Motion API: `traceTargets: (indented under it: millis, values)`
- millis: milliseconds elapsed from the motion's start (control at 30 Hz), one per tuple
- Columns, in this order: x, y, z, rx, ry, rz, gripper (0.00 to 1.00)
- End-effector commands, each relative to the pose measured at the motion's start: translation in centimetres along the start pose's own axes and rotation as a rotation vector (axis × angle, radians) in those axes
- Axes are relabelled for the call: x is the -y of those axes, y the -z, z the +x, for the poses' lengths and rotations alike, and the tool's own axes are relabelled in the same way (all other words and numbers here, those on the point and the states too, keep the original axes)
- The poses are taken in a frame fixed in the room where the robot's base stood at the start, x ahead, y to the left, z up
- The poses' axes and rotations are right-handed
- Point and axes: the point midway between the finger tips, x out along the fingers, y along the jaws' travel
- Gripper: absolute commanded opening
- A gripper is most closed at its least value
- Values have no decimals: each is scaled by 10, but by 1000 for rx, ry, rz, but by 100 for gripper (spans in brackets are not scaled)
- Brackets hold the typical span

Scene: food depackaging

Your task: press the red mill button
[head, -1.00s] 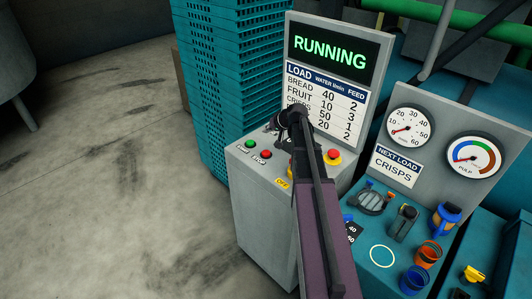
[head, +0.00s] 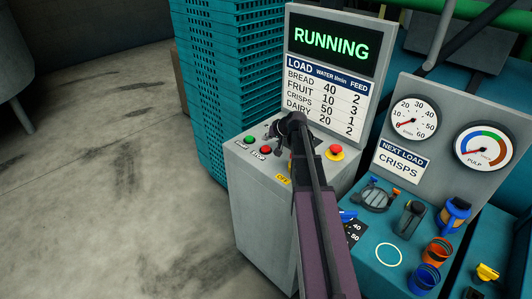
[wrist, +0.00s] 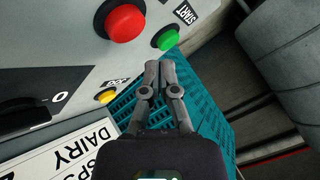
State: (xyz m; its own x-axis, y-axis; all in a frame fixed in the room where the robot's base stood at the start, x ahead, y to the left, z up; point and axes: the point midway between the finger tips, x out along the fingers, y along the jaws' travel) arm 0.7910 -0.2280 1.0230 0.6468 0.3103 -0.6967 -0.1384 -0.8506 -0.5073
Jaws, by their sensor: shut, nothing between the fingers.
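The red button (head: 265,149) sits on the sloped top of the grey control cabinet (head: 262,222), with a STOP label in front of it and a green START button (head: 250,140) to its left. In the wrist view the red button (wrist: 125,22) is large at the top, with the green button (wrist: 167,38) to its right. My gripper (wrist: 160,66) is shut and empty. In that view its tips lie below the two buttons and appear apart from the red one. In the head view my wrist hides most of the gripper, just right of the buttons.
A red mushroom button on a yellow base (head: 336,153) is on the cabinet's right. A small yellow button (wrist: 106,96) lies left of my fingers. The display (head: 331,43) reads RUNNING above a load table. Teal crates (head: 215,100) stand behind. A gauge panel (head: 455,125) is at right.

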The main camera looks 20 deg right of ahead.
Motion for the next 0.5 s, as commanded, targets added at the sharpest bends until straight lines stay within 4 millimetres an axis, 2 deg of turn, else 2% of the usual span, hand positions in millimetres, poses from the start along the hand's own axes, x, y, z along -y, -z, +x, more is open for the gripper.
traceTargets:
  millis: [200, 500]
  values:
    - [-8, -9, 12, 0, 0, 0, 0]
    - [-10, -11, 15, 0, 0, -1, 0]
